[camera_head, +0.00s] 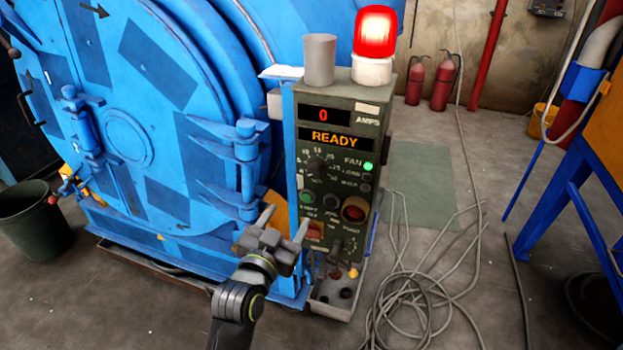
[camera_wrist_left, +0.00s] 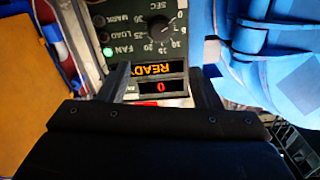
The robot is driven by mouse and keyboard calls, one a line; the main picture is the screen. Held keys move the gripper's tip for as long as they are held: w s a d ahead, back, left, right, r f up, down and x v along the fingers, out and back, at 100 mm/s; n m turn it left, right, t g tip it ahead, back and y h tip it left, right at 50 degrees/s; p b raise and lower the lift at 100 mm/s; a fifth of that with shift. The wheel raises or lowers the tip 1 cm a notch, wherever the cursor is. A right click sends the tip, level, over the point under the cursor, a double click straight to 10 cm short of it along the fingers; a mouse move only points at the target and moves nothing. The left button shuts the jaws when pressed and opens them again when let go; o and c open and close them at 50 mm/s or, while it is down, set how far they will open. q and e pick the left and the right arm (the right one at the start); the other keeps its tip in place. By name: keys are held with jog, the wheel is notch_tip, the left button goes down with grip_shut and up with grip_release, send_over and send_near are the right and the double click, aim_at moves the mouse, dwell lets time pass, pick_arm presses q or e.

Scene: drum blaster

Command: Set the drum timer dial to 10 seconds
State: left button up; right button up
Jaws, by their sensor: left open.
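The timer dial (camera_head: 317,167) is a dark round knob on the green control panel (camera_head: 345,105), with numbers around it. It also shows upside down at the top of the left wrist view (camera_wrist_left: 161,31), with a SEC label near it; I cannot clearly tell which number it points to. My left gripper (camera_head: 285,220) is open and empty, below and left of the dial in the head view, apart from it. In the left wrist view its two fingers (camera_wrist_left: 163,88) stand apart, with the displays between and beyond them. My right gripper is not in view.
The displays read 0 and READY (camera_head: 336,137). The green FAN light (camera_head: 368,166) is lit. A glowing red beacon (camera_head: 374,40) and a grey cylinder (camera_head: 319,58) stand on top. The big blue drum machine (camera_head: 130,135) is at left; loose cables (camera_head: 415,300) lie at right.

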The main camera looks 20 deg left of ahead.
aim_at(314, 173)
pick_arm(q)
jog(key=w, duration=1.4)
jog(key=shift+d, duration=0.2)
jog(key=shift+w, duration=0.45)
jog(key=shift+w+b, duration=0.3)
jog(key=shift+w, duration=0.2)
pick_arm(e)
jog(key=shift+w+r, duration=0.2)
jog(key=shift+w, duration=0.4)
pick_arm(q)
jog(key=shift+c, duration=0.2)
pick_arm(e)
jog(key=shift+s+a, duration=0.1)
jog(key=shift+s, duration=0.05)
pick_arm(q)
jog(key=c, duration=0.9)
jog(key=shift+c, duration=0.2)
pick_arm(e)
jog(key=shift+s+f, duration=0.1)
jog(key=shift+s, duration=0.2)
